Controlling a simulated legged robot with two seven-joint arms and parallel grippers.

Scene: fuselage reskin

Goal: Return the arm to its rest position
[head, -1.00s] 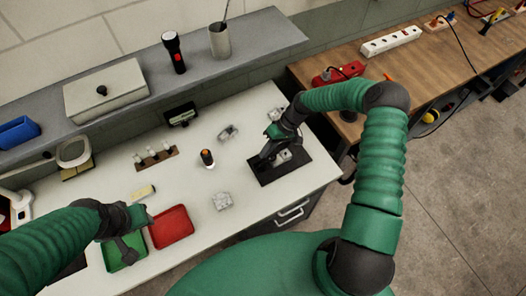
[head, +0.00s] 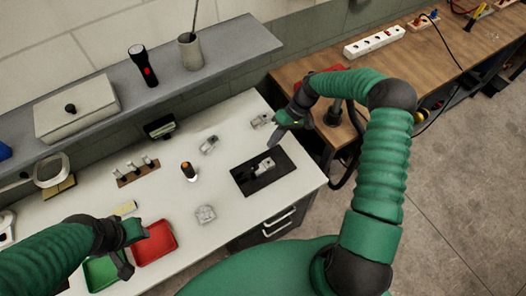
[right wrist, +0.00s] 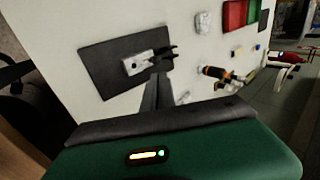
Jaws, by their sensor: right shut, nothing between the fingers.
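My right gripper (head: 276,141) is shut and empty above the right part of the white table, behind the black mat (head: 281,179). Its fingers (right wrist: 156,93) show pressed together in the right wrist view. My left gripper (head: 133,252) is open at the lower left, over the edges of the green tray (head: 101,272) and the red tray (head: 155,243).
A grey shelf (head: 225,62) with a flashlight (head: 142,66) and a cup (head: 190,52) runs behind. A wooden bench (head: 420,58) with a power strip (head: 375,42) is at right.

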